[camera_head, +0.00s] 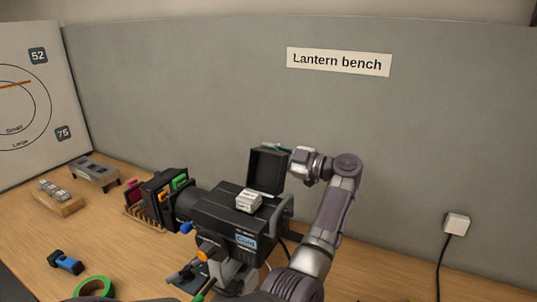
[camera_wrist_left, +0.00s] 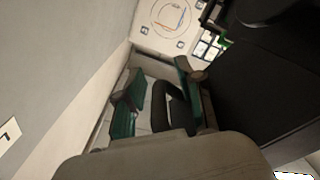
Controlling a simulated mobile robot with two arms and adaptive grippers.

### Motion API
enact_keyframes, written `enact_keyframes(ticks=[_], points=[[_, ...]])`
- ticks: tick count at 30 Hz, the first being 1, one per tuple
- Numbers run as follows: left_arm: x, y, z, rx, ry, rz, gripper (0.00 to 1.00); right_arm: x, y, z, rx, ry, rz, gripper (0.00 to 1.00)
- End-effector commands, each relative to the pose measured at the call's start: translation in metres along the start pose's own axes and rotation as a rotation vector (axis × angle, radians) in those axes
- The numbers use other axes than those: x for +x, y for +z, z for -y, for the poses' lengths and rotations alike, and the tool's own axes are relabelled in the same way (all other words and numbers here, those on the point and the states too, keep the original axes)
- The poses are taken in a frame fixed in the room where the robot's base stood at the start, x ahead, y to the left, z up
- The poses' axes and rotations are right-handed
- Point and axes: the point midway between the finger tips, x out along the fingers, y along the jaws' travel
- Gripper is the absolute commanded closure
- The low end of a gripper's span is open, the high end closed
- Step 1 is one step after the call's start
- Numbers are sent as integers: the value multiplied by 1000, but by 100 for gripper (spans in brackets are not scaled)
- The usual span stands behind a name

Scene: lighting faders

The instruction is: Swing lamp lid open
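The lamp (camera_head: 222,214) is a black box-shaped lantern on the bench, with a label on its near side. Its black lid (camera_head: 268,171) stands up at the back of the lamp, roughly upright. My left gripper (camera_head: 272,147) is at the lid's top edge, its teal fingers partly hidden behind it; I cannot tell whether they touch. In the left wrist view the two green fingers (camera_wrist_left: 155,76) are apart, with nothing visibly clamped between them. A dark surface, apparently the lid (camera_wrist_left: 255,95), fills the right side there. My right gripper is not in view.
A white block (camera_head: 248,201) sits on top of the lamp. Colour filters in a rack (camera_head: 160,193) stand left of it. A grey wall (camera_head: 200,90) stands behind the bench.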

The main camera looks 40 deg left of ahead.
Motion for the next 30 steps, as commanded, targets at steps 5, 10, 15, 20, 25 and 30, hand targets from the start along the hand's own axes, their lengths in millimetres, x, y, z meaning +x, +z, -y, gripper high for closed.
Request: enact_keyframes(ticks=[5,10,15,20,25,30], points=[[0,0,0,0,0,0,81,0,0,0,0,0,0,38],[0,-1,-1,-1,2,0,100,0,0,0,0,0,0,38],[0,-1,-2,-2,4,-1,100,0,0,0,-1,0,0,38],[-1,-3,-2,-29,4,1,100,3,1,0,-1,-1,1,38],[-1,-24,1,-239,0,6,100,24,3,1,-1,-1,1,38],[0,-47,4,-441,-2,6,100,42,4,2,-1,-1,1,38]])
